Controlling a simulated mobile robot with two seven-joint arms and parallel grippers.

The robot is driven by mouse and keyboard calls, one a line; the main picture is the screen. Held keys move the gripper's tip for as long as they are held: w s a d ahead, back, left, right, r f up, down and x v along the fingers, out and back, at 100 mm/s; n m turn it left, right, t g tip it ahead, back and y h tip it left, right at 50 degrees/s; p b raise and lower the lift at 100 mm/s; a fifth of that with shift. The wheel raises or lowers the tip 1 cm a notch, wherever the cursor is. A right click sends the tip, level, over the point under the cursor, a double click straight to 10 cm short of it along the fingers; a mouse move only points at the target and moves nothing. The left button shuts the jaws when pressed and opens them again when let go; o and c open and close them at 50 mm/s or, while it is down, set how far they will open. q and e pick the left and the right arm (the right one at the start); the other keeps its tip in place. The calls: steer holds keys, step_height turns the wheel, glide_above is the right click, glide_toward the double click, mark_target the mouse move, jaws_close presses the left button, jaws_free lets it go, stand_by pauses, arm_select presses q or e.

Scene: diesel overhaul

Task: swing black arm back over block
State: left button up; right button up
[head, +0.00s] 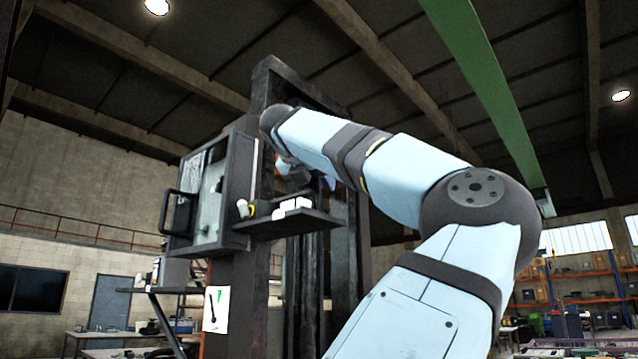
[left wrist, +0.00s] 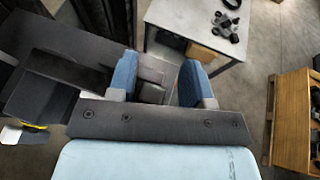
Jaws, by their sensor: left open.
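My left gripper (head: 307,176) is partly hidden behind my own forearm, just above a black shelf (head: 290,224) on a tall dark column. In the left wrist view its two blue fingers (left wrist: 160,78) stand apart. Dark grey pieces (left wrist: 151,76) show between or beyond them; I cannot tell whether they touch the fingers. A black arm (head: 166,325) slants below the cabinet at lower left, under a small tray; I cannot tell whether it is the task's arm. I cannot make out the block. My right gripper is not in view.
A dark cabinet (head: 222,190) with a glass door and handle stands left of the gripper. White items (head: 293,205) lie on the shelf.

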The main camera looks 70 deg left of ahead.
arm_select(q)
steer(key=v, duration=1.3)
steer(key=shift+s+d+r, duration=0.2)
